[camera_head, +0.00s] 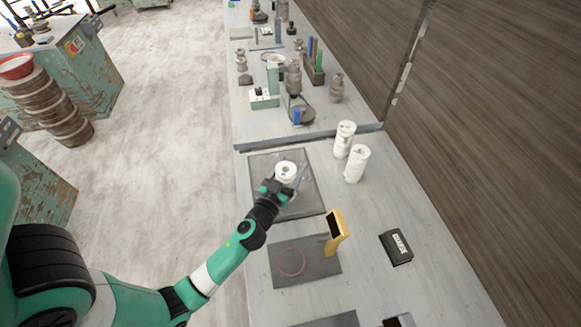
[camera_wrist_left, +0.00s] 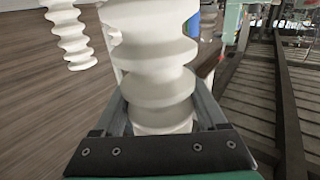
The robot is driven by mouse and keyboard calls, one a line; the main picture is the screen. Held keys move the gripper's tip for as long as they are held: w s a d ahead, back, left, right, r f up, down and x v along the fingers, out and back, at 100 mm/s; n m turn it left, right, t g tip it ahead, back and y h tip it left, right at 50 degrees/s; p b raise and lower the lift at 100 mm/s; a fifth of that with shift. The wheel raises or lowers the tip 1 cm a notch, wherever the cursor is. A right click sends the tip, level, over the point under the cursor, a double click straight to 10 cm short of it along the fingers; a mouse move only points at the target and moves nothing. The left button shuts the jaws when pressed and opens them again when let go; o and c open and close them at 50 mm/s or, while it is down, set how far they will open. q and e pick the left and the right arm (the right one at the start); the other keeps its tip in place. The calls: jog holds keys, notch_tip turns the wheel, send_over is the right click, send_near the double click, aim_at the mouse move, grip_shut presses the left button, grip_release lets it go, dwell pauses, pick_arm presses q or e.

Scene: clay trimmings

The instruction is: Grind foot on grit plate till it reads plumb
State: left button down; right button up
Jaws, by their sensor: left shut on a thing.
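My left gripper (camera_head: 284,183) is shut on a white ribbed clay piece (camera_head: 286,169). The piece stands over a dark grey plate (camera_head: 264,205), which looks like the grit plate; I cannot tell whether its foot touches the plate. In the left wrist view the ribbed piece (camera_wrist_left: 158,72) looks upright between the two fingers, and its foot is hidden. A yellow upright device with a dark screen (camera_head: 335,231) stands at the edge of a grey pad with a red ring (camera_head: 292,262). Its reading is not legible. My right gripper is not in view.
Two more white ribbed pieces (camera_head: 344,138) (camera_head: 357,163) stand right of the plate. A black labelled box (camera_head: 396,247) lies farther front right. Tools and dark stacked parts (camera_head: 293,78) crowd the back bench. The pale bench between pad and box is clear.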

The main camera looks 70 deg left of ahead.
pick_arm(q)
jog(key=a, duration=0.2)
jog(key=shift+w+a, duration=0.3)
jog(key=shift+a, duration=0.1)
jog(key=shift+a, duration=0.1)
jog(key=shift+w+a+f+p, duration=0.1)
jog(key=shift+w+a+p, duration=0.1)
jog(key=shift+a, duration=0.4)
jog(key=shift+w+a+p, duration=0.1)
jog(key=shift+a+p, duration=0.05)
jog(key=shift+a, duration=0.45)
jog(key=shift+a, duration=0.1)
jog(key=shift+w+a, duration=0.2)
jog(key=shift+a, duration=1)
jog(key=shift+s+d+b, duration=0.25)
jog(key=shift+d+b, duration=0.2)
jog(key=shift+d, duration=0.85)
